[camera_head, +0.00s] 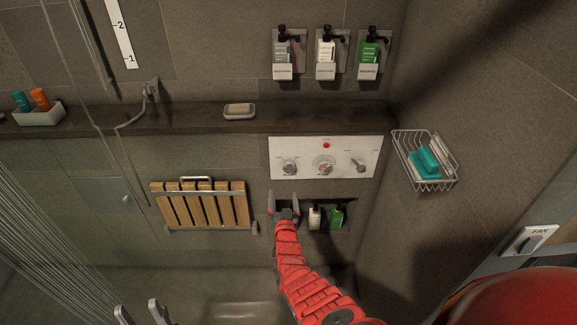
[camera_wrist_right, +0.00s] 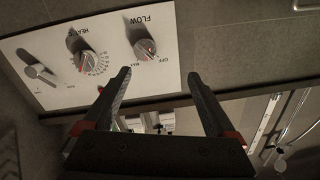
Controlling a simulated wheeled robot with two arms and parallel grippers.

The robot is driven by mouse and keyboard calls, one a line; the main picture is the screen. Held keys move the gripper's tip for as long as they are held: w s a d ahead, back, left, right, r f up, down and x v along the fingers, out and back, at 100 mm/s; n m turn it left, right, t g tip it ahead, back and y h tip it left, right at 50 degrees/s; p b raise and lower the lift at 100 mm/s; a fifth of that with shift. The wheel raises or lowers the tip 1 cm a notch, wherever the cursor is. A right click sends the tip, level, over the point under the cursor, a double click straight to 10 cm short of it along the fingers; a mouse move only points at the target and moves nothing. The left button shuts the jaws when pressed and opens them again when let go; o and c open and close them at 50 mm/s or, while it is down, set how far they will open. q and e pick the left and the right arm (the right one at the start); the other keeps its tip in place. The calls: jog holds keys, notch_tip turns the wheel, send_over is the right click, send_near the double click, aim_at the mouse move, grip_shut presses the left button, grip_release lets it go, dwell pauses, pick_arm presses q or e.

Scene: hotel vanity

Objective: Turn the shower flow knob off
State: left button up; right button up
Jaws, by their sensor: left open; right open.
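The white control panel (camera_head: 342,172) is on the dark tiled wall. Its flow knob (camera_head: 289,167) is the leftmost control; in the right wrist view the flow knob (camera_wrist_right: 145,48) appears upside down, with FLOW and OFF lettering around it. The heat dial (camera_head: 323,166) is in the middle and a lever (camera_head: 360,164) is at the right. My right gripper (camera_head: 283,196), on the red arm, is open and empty just below the flow knob, apart from it. Its fingers (camera_wrist_right: 159,76) point toward the panel. My left gripper (camera_head: 139,310) is open and empty at the bottom left.
A niche with bottles (camera_head: 336,217) is beside my right gripper. A folded wooden seat (camera_head: 200,204) is left of it. A shelf with a soap dish (camera_head: 239,113) runs above the panel. A wire basket (camera_head: 425,163) hangs right. Pale thin streaks (camera_head: 35,220) show at far left.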

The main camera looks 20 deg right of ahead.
jog(key=p+v, duration=0.4)
jog(key=v, duration=0.2)
jog(key=shift+a, duration=0.3)
jog(key=shift+s+p, duration=0.15)
jog(key=shift+p, duration=0.2)
jog(key=p+v, duration=0.5)
jog(key=v, duration=1.2)
jog(key=shift+s+r+n, duration=0.15)
jog(key=shift+s+n, duration=0.05)
jog(key=shift+n, duration=0.1)
jog(key=shift+d, duration=0.15)
